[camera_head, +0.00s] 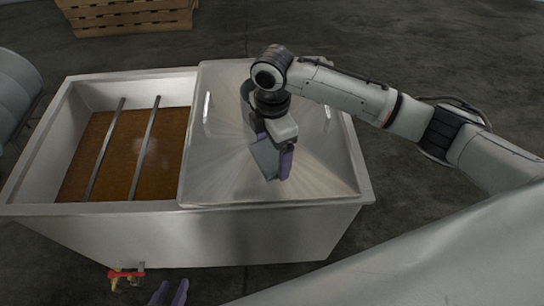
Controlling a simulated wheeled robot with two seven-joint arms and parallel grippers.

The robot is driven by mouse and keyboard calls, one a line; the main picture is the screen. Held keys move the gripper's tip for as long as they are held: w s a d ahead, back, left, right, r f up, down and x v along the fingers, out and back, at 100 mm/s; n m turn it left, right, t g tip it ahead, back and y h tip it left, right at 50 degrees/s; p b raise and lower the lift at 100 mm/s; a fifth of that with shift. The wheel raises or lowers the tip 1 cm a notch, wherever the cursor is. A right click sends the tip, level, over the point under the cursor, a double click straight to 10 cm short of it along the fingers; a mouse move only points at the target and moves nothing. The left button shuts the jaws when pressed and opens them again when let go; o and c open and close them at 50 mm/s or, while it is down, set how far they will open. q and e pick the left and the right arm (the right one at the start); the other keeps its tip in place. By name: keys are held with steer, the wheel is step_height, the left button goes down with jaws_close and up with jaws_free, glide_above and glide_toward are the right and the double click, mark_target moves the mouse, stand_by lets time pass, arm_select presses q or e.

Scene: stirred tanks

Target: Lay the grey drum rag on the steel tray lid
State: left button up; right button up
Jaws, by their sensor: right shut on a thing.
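The steel tray lid (225,175) is a shiny flat sheet covering the right part of a large steel tank. My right gripper (276,160) comes in from the right and points down over the middle of the lid. It is shut on a flat grey piece, which looks like the grey drum rag (263,158); the purple fingers partly hide it. I cannot tell whether the rag touches the lid. My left gripper (168,293) shows only as two purple fingertips at the bottom edge, apart, with nothing seen between them.
The tank (180,240) is open on the left, with brown contents (120,150) under two metal bars. The lid has upright handles at its left and right. A red-handled valve (126,275) sticks out at the front. A wooden crate (130,17) and a grey drum (15,90) stand beyond.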

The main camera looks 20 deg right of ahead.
mark_target(272, 162)
steer(key=shift+f, duration=2.2)
steer(key=shift+f, duration=0.1)
steer(key=o, duration=0.8)
steer(key=shift+o, duration=0.2)
step_height(272, 162, up, 12)
steer(key=shift+r, duration=0.15)
